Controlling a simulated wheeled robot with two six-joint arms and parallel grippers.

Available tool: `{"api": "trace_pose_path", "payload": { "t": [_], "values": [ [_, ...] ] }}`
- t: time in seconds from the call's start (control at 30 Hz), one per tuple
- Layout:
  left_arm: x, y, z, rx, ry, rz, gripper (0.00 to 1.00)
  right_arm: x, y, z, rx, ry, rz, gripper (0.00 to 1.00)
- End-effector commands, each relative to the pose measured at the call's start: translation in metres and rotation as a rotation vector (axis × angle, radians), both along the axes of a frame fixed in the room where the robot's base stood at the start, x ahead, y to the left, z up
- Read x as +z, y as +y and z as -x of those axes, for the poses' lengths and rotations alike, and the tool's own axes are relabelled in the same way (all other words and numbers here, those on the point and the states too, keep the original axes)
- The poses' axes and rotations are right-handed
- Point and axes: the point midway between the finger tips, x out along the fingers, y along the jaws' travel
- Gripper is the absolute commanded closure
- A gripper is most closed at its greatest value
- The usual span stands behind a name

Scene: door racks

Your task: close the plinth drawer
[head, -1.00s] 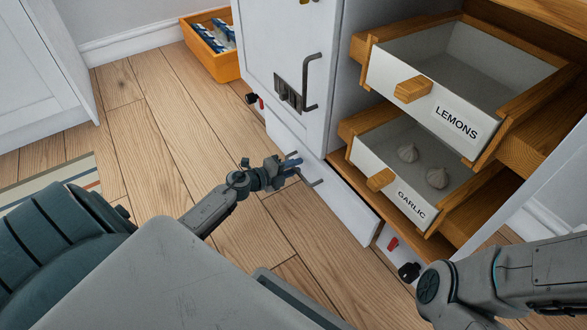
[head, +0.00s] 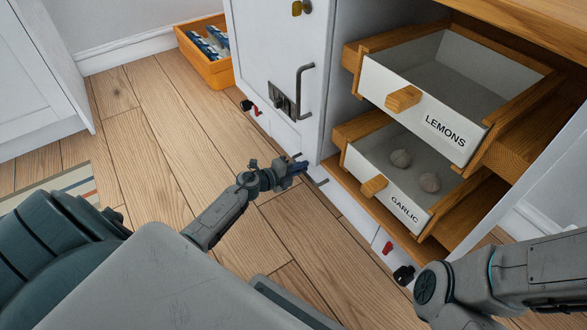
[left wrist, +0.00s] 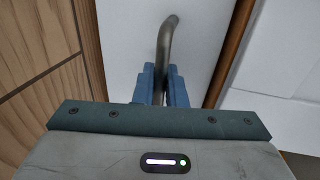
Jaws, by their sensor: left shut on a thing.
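The plinth drawer (head: 347,207) is the low white front at the foot of the cabinet, below the wooden garlic drawer. Its front now lies about in line with the cabinet base in the head view; any small gap is hard to tell. My left gripper (head: 298,167) is shut on its grey bar handle (head: 319,181). In the left wrist view the blue fingers (left wrist: 162,85) close around the curved handle (left wrist: 167,40), against the white front. My right arm shows at the lower right of the head view, but its gripper is out of view.
An orange crate (head: 211,72) sits at the back left. A tall door handle (head: 302,90) juts out nearby.

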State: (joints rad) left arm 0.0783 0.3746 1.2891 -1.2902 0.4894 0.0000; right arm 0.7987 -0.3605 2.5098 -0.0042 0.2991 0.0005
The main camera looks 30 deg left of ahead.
Motion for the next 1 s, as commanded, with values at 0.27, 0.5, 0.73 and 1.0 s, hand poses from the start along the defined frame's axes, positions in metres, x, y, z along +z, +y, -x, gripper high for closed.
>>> {"api": "trace_pose_path", "payload": {
  "t": [0.27,0.5,0.73,1.0],
  "values": [
    [0.002,0.001,-0.004,0.007,-0.005,-0.003,1.00,-0.001,0.000,0.000,0.000,-0.001,0.000,0.64],
    [0.001,0.000,-0.004,0.005,-0.005,-0.001,0.74,-0.001,0.000,0.000,0.000,-0.002,0.000,0.64],
    [0.004,0.003,0.003,0.004,-0.003,-0.002,0.74,0.004,0.000,0.000,0.000,-0.002,0.000,0.64],
    [0.016,0.021,0.048,0.004,0.000,-0.003,0.74,0.027,0.000,0.001,-0.002,-0.002,-0.002,0.64]
  ]
}}
